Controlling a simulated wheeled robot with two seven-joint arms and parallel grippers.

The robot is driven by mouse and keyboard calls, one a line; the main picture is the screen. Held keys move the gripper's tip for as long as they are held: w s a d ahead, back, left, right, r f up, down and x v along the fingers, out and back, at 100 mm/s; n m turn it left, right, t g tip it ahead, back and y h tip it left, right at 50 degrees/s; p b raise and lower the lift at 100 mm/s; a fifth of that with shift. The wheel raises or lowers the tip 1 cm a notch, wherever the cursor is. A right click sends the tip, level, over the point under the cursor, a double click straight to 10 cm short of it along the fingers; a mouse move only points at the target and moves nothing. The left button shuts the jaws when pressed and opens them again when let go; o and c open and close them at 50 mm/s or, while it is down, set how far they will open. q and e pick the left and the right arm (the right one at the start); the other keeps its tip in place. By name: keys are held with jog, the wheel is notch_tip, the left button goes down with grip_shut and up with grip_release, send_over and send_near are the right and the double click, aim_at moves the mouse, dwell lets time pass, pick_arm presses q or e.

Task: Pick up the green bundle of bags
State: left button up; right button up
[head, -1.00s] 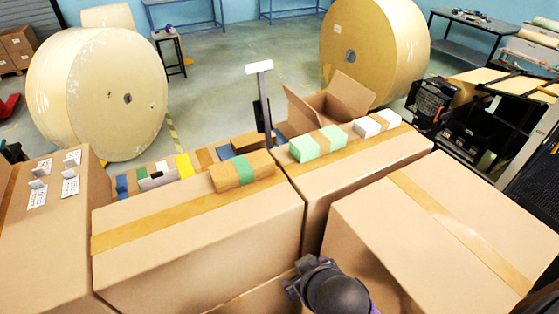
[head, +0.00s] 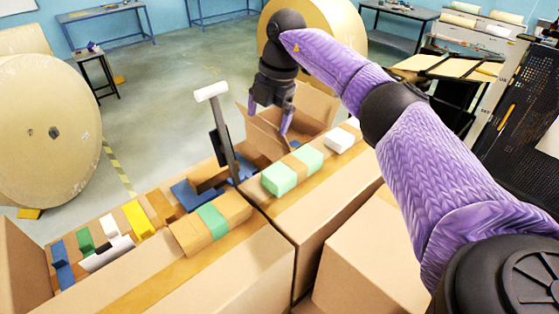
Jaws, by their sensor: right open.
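The green bundle of bags (head: 278,179) is pale mint green with a brown band around its middle. It lies on top of a large cardboard box, right of the upright post. My right gripper (head: 269,117) points down with its purple fingers spread and nothing between them. In the picture it is above and slightly left of the green bundle, in front of the open carton, and apart from the bundle. My left gripper is out of view.
A brown bundle with a green band (head: 211,221) lies left of the green bundle, and a white bundle (head: 341,139) lies right of it. A post with a white head (head: 212,91) stands close by. An open carton (head: 310,105) is behind. Several coloured packs fill a bin at left.

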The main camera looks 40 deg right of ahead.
aim_at(294, 163)
jog(key=s+d+f+b, duration=0.1)
jog(key=s+d+f+m+g+h+b, duration=0.1)
jog(key=d+f+b, duration=0.1)
jog(key=d+f+m+b, duration=0.1)
jog(key=d+b, duration=0.1)
jog(key=shift+s+f, duration=0.4)
jog(key=shift+s+d+f+m+g+h, duration=0.15)
jog(key=shift+f+m+g+h, duration=0.05)
jog(key=shift+m+g+h, duration=0.1)
jog(key=f+p, duration=0.1)
jog(key=f, duration=0.4)
jog(key=f+p, duration=0.1)
jog(key=f, duration=0.2)
jog(key=shift+a+f+p, duration=0.1)
jog(key=shift+a+p, duration=0.25)
jog(key=shift+a, duration=0.05)
jog(key=shift+f, duration=0.45)
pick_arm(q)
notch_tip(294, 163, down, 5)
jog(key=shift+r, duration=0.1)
pick_arm(e)
jog(key=c, duration=1.1)
